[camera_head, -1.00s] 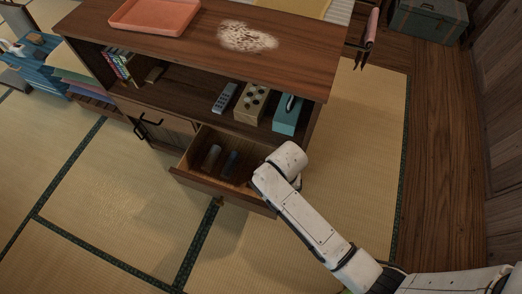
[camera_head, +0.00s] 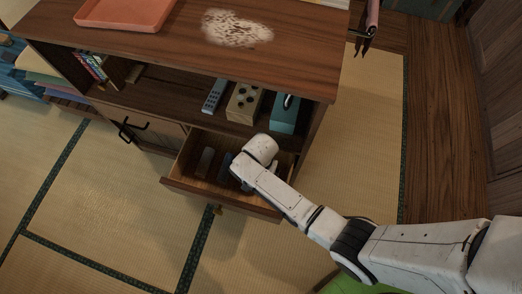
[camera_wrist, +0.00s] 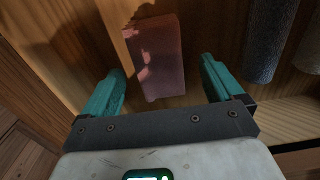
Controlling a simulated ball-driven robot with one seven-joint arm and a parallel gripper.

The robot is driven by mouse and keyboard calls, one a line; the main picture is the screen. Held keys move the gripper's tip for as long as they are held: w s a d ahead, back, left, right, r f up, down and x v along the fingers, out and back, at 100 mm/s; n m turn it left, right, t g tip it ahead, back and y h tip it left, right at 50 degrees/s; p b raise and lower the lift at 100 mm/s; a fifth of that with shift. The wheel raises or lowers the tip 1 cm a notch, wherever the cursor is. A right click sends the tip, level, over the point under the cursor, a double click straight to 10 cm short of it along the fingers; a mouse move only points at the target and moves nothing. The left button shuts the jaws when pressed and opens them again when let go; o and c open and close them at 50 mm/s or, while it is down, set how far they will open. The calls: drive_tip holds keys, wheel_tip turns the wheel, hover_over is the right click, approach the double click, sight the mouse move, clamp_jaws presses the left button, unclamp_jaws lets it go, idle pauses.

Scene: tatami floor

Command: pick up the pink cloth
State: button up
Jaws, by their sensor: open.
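The pink cloth (camera_wrist: 158,58) looks like a folded block in the wrist view. It lies in the open wooden drawer (camera_head: 222,199), its near end between the teal fingers of my gripper (camera_wrist: 162,72). There is a gap on each side of it, and the gripper is open and empty. In the head view my arm reaches into the right part of the drawer. There the cloth and the fingertips are hidden behind my wrist.
Dark grey rounded items (camera_wrist: 270,38) lie right of the cloth. The cabinet's top (camera_head: 150,50) overhangs the drawer. A shelf above it holds a remote (camera_head: 214,96), a block with dark round spots (camera_head: 243,104) and a teal box (camera_head: 285,114). Tatami floor right of the cabinet is clear.

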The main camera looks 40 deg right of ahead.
wheel_tip(320, 180, down, 4)
drive_tip(key=shift+r+b, duration=0.15)
drive_tip(key=shift+b, duration=0.3)
drive_tip(key=shift+c, duration=0.4)
drive_tip(key=c, duration=1)
drive_tip(key=shift+o, duration=0.2)
wheel_tip(320, 180, up, 10)
drive_tip(key=p, duration=0.3)
